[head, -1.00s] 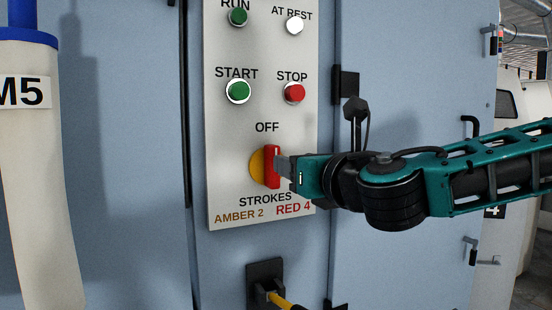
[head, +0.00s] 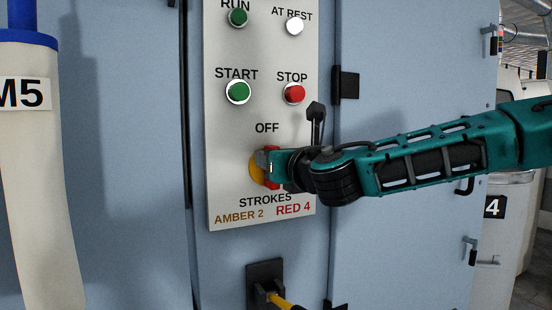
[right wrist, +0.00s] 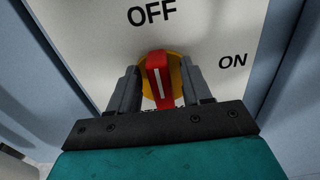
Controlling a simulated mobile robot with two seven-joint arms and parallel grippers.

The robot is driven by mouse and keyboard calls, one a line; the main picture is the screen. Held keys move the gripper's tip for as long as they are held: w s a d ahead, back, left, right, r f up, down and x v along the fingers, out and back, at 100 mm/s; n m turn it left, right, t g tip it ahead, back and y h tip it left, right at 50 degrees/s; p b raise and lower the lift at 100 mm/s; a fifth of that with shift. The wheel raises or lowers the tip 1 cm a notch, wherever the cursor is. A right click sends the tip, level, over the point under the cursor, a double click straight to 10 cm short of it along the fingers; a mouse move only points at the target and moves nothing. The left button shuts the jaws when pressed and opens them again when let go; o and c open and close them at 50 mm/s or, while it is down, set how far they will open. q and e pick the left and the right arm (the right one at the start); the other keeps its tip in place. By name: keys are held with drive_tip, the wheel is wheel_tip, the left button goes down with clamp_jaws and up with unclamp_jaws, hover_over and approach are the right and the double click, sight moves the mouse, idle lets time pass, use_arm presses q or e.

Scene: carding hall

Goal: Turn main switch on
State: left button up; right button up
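The main switch is a red handle (right wrist: 159,80) with a white line on a round yellow base (right wrist: 176,62). The handle stands upright, its top towards the OFF label (right wrist: 152,13); the ON label (right wrist: 232,62) is to the right. In the head view the yellow base (head: 255,168) shows, and my gripper hides much of the handle. My right gripper (right wrist: 161,85) is open, one finger on each side of the handle, with yellow showing in narrow gaps between. It also shows at the switch in the head view (head: 266,162). My left gripper is not in view.
The light panel (head: 225,150) carries a green START button (head: 238,91), a red STOP button (head: 294,93), and RUN and AT REST lamps above. A black socket with a yellow cable (head: 265,275) sits below. A pale M5 column (head: 45,180) stands at left.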

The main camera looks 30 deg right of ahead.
clamp_jaws()
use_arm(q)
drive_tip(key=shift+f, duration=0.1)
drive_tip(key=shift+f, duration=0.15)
use_arm(e)
drive_tip(key=shift+d+f+m+b, duration=0.2)
drive_tip(key=shift+m+b, duration=0.9)
drive_tip(key=shift+b, duration=0.05)
use_arm(q)
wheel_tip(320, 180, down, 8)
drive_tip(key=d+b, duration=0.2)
drive_tip(key=b, duration=0.7)
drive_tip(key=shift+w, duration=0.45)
use_arm(e)
drive_tip(key=shift+d+f+m, duration=0.35)
drive_tip(key=shift+m, duration=2.25)
drive_tip(key=shift+d+f+m, duration=0.3)
drive_tip(key=shift+f+m, duration=0.1)
drive_tip(key=shift+m, duration=2.2)
drive_tip(key=shift+d+f+m, duration=0.35)
drive_tip(key=shift+m, duration=2.25)
use_arm(q)
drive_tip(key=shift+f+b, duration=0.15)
drive_tip(key=shift+b, duration=0.15)
